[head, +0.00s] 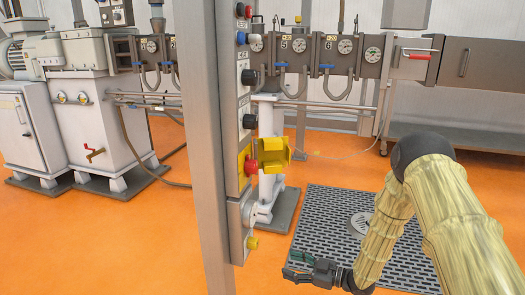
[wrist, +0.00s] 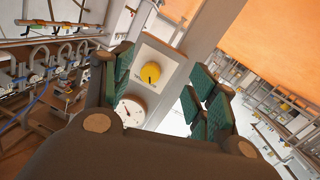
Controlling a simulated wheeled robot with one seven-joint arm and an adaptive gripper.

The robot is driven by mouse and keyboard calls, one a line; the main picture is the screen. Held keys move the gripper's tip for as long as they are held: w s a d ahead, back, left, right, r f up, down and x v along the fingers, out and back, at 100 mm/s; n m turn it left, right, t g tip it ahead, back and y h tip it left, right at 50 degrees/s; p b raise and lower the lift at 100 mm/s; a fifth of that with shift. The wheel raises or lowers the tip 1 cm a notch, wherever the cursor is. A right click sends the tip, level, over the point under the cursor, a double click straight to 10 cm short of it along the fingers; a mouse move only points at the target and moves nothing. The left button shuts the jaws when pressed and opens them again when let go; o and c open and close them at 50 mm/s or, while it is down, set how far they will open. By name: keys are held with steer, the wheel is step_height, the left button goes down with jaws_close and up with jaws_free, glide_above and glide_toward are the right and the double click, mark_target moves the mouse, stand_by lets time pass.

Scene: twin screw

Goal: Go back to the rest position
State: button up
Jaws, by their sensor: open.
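My gripper (head: 298,267) is at the bottom middle of the head view, low and to the right of the grey post. My arm reaches down to it from the right, in a tan cover. In the wrist view my gripper (wrist: 160,95) shows its green-padded fingers spread apart with nothing between them. Beyond the fingers are a yellow knob (wrist: 151,73) on a white panel and a round gauge (wrist: 130,112). The yellow knob also shows in the head view (head: 253,243), left of and above my gripper, apart from it.
A grey post (head: 205,150) carries a control strip with black knobs (head: 249,121), a red button (head: 251,166) and an open yellow guard (head: 273,154). The machine with gauges (head: 345,46) stands behind. A dark floor grate (head: 325,225) lies below my arm. Orange floor (head: 130,240) is clear at left.

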steer(key=s+d+f+m+g+h, duration=0.1)
steer(key=s+d+f+m+h, duration=0.1)
steer(key=s+f+m+h, duration=0.55)
steer(key=s+d+f+m+h, duration=0.2)
steer(key=s+f+m+h, duration=0.1)
steer(key=s+f, duration=0.8)
steer(key=s+d+f+m+g+h, duration=0.1)
steer(key=s+d+m+g+h, duration=0.15)
steer(key=s, duration=1.15)
steer(key=s+d+m+g+h, duration=0.2)
steer(key=s+d+g, duration=0.2)
steer(key=s, duration=1)
step_height(320, 180, up, 35)
steer(key=p, duration=3.5)
steer(key=shift+d+f, duration=0.15)
